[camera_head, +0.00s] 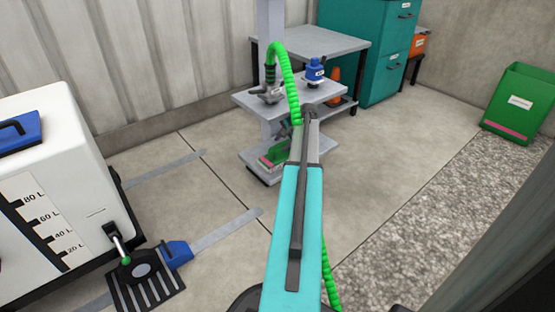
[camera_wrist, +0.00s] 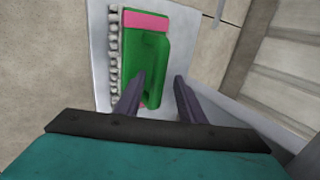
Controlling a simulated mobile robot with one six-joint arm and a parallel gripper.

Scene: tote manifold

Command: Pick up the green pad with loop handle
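The green pad (camera_wrist: 142,52) lies on a pale grey shelf in the wrist view, with a pink strip along its far end and a raised green part on its right side. A row of grey bead-like bits runs along its left edge. In the head view the green pad (camera_head: 273,155) is small on the low shelf of the grey stand, partly hidden by my arm. My gripper (camera_wrist: 159,77) is open, with its two dark fingers apart. The left finger overlaps the pad's near part in the picture, and the right finger is beyond its right edge. I cannot tell whether they touch.
The stand's upper shelf (camera_head: 246,101) holds a blue fitting (camera_head: 315,70) above the pad. A teal cabinet (camera_head: 368,50) stands behind. A white tank (camera_head: 60,180) and a black grate (camera_head: 150,290) are at left. A green bin (camera_head: 518,103) is at right. Floor between is mostly clear.

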